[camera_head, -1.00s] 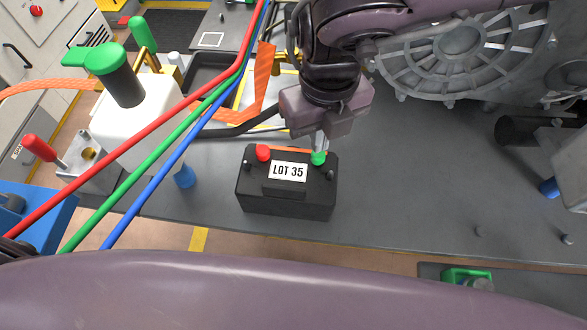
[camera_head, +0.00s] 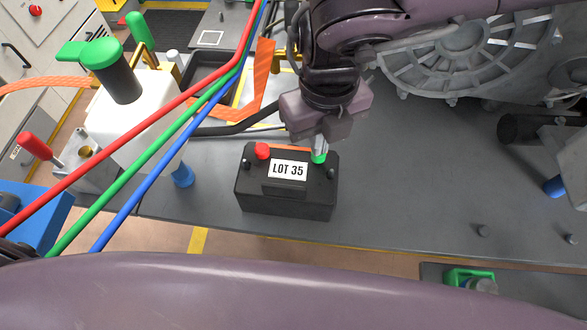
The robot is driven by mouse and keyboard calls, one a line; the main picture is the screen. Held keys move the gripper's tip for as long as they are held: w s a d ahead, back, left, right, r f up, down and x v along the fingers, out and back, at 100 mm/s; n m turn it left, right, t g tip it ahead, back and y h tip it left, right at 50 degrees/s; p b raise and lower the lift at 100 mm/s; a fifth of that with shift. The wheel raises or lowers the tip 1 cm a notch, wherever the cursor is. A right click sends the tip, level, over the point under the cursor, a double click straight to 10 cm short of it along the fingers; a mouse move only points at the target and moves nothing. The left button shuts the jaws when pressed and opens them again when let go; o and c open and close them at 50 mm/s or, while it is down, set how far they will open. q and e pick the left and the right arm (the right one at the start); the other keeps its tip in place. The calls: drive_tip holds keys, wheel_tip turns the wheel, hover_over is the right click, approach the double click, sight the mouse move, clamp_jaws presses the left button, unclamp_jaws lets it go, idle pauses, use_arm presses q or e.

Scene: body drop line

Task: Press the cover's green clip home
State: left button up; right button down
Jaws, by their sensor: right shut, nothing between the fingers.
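A black battery-like box (camera_head: 285,205) with a white LOT 35 label (camera_head: 288,169) stands on the grey bench. An orange cover strip (camera_head: 288,148) runs along its top, with a red clip (camera_head: 262,150) at the left and the green clip (camera_head: 319,157) at the right. My right gripper (camera_head: 319,146) points down with its fingers shut and empty, right at the green clip and partly hiding it. I cannot tell whether the fingertips touch the clip or how deep it sits. My left gripper is not in view.
Red, green and blue hoses (camera_head: 167,143) cross the left side. A white tank (camera_head: 135,118) with a green-capped neck stands left, and a blue cone-shaped piece (camera_head: 182,176) is near the box. A grey metal housing (camera_head: 465,45) is at back right.

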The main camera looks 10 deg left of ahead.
drive_tip(key=shift+f, duration=0.4)
drive_tip(key=c, duration=2.1)
unclamp_jaws()
drive_tip(key=o, duration=0.6)
drive_tip(key=shift+r+p, duration=2.4)
drive_tip(key=shift+r, duration=0.55)
